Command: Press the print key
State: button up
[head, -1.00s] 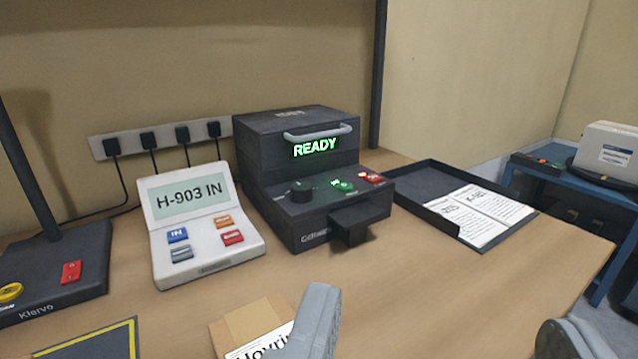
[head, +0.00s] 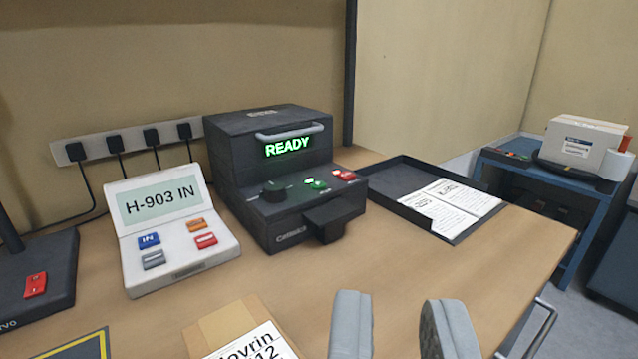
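The dark label printer (head: 265,165) stands at the back middle of the bench, with READY in green on its display. Its front panel has a black knob (head: 273,190), a green key (head: 317,184) and a red key (head: 344,174). The lettering by these keys is too small to read, so I cannot tell for sure which is the print key. My gripper (head: 400,315) is in front of the printer and to its right, at the bottom of the picture. Its two grey fingers are apart with nothing between them, and it touches no key.
A white console (head: 172,265) reading H-903 IN, with coloured keys, stands left of the printer. A cardboard box (head: 215,330) with a printed label is at the front. A black tray (head: 400,185) holding printed sheets lies right of the printer. Bare bench lies between printer and gripper.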

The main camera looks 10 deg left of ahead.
grip_shut()
dwell(1.2)
jog(key=n+g, duration=0.8)
send_over(318, 187)
jog(key=shift+w+f, duration=0.1)
jog(key=shift+f, duration=1)
jog(key=shift+f, duration=0.15)
jog(key=shift+f, duration=4.25)
